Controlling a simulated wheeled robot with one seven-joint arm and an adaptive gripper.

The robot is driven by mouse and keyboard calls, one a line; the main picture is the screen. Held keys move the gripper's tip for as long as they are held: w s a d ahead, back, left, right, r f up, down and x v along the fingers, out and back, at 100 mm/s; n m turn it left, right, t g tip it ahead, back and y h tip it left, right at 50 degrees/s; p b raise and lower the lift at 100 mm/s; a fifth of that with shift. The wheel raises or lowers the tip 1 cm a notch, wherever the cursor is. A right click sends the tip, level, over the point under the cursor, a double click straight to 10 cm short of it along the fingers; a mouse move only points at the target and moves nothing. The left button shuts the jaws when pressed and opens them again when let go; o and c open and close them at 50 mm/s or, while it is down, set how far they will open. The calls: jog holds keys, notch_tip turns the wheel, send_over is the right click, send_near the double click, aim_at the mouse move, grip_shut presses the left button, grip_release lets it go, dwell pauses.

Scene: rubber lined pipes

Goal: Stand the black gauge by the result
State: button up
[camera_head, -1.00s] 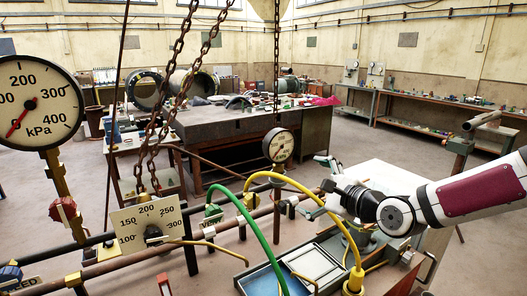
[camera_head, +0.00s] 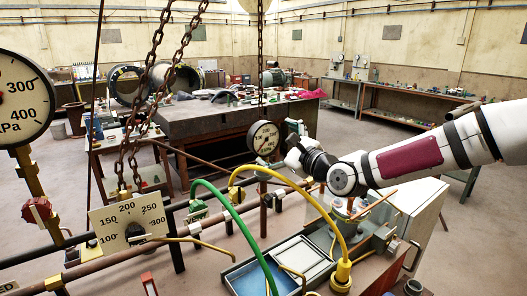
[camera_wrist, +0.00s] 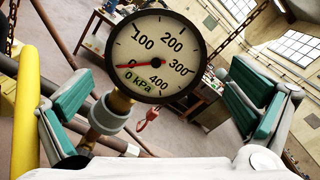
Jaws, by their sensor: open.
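A round pressure gauge with a black rim and white face (camera_head: 264,138) stands on the pipework in the middle of the head view. In the wrist view the gauge (camera_wrist: 155,52) fills the middle, its red needle at 0 kPa, on a brass stem with a grey collar. My gripper (camera_head: 290,146) is open just right of the gauge. In the wrist view its green-padded fingers spread left and right of the gauge, with no visible contact. A larger gauge (camera_head: 20,100) is cut off at the left edge. A dial plate marked 100 to 300 (camera_head: 130,222) stands at lower left.
A yellow hose (camera_head: 325,215) and a green hose (camera_head: 235,215) arch in front of the pipes. A tray (camera_head: 240,285) lies at the lower middle. Chains (camera_head: 160,80) hang at left. A heavy workbench (camera_head: 200,122) stands behind.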

aim_at(267, 140)
jog(key=x, duration=0.3)
jog(key=shift+w+a+r, duration=0.1)
jog(key=shift+a, duration=0.4)
jog(key=shift+w+a, duration=0.35)
jog(key=shift+w, duration=0.25)
jog(key=c, duration=1.4)
jog(key=shift+c, duration=0.2)
